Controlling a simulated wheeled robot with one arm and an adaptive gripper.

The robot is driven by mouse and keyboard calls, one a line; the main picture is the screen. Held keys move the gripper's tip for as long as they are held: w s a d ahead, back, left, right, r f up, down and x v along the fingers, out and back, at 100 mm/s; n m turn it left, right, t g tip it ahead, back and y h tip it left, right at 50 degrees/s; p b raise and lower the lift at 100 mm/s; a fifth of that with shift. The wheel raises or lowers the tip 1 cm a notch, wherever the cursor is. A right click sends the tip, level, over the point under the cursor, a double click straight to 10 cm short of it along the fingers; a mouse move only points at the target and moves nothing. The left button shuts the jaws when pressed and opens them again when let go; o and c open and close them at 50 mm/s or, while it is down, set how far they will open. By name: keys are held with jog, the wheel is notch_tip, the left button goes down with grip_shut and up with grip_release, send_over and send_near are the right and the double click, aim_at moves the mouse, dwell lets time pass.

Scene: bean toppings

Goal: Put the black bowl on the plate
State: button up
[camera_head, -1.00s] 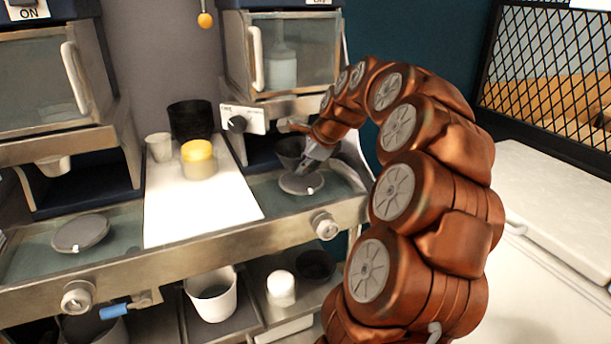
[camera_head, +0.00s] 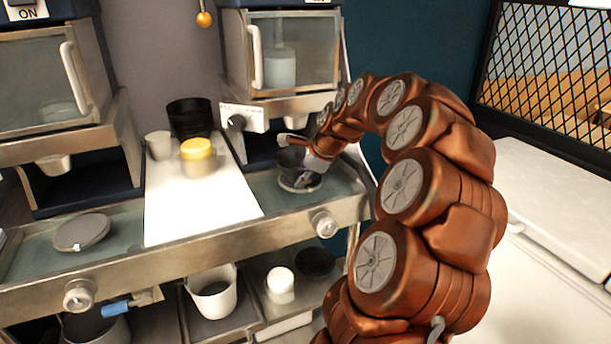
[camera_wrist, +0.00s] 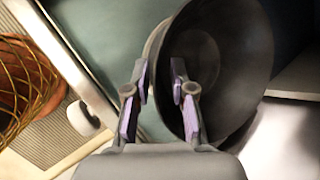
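The black bowl (camera_head: 289,158) is low over the plate (camera_head: 285,186) on the right part of the steel counter. In the wrist view the bowl (camera_wrist: 245,50) fills the upper right, its hollow facing the camera. My gripper (camera_head: 306,181) is at the bowl. In the wrist view my gripper's fingers (camera_wrist: 159,82) stand on either side of the bowl's near wall, with a visible gap between them. The right finger is inside the bowl, the left one outside. A pale rim strip shows beside the bowl. Whether the bowl rests fully on the plate is partly hidden.
A yellow-lidded jar (camera_head: 198,155), a white cup (camera_head: 159,145) and a dark container (camera_head: 190,117) stand on the white board (camera_head: 195,205). Another grey plate (camera_head: 82,232) lies at left. A dispenser (camera_head: 292,65) rises behind the bowl. The counter's front knob (camera_head: 324,225) juts out below.

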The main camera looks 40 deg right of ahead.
jog(key=shift+o, duration=0.2)
jog(key=shift+r, duration=0.2)
jog(key=b+v, duration=0.2)
jog(key=v, duration=0.9)
jog(key=shift+s+r, duration=0.25)
jog(key=shift+r, duration=0.1)
jog(key=shift+a, duration=0.1)
jog(key=s+a+f+n+g+y, duration=0.15)
jog(key=a+f+n, duration=0.25)
jog(key=a+n, duration=0.55)
jog(key=s+a+f+n+g, duration=0.2)
jog(key=a+f+n+g, duration=0.15)
jog(key=a, duration=1.15)
jog(key=s+a+f+n+g, duration=0.1)
jog(key=s+a+f+n, duration=0.2)
jog(key=s, duration=0.4)
jog(key=s+a+f+n+g+h, duration=0.1)
jog(key=s+a+f+n, duration=0.2)
jog(key=s+f+n, duration=0.2)
jog(key=s+a+f+n+g+h, duration=0.1)
jog(key=s+a+f+n, duration=0.2)
jog(key=s, duration=0.6)
jog(key=shift+f+n, duration=0.45)
jog(key=shift+n, duration=0.65)
